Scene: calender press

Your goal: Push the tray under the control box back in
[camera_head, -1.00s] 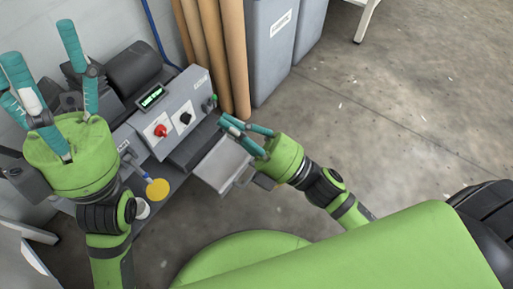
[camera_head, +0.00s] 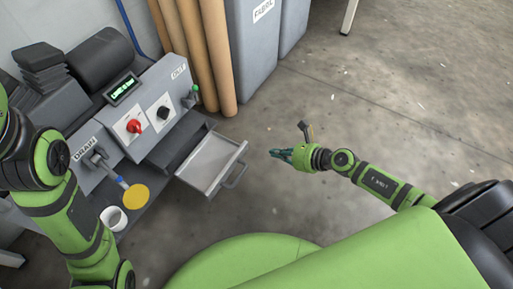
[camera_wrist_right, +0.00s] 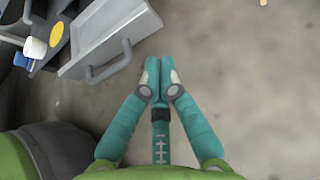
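The grey metal tray (camera_head: 208,160) sticks out from under the grey control box (camera_head: 158,95), with its bar handle (camera_head: 236,176) at the front end. In the right wrist view the tray (camera_wrist_right: 105,30) and its handle (camera_wrist_right: 108,66) are at the upper left. My right gripper (camera_head: 274,154) is to the right of the tray, apart from it. Its teal fingers (camera_wrist_right: 158,68) are together at the tips, with nothing seen between them. My left arm crosses the left edge of the head view; its gripper is out of the picture.
Brown rolls (camera_head: 217,55) and grey bins (camera_head: 255,45) stand behind. The floor right of the tray is clear.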

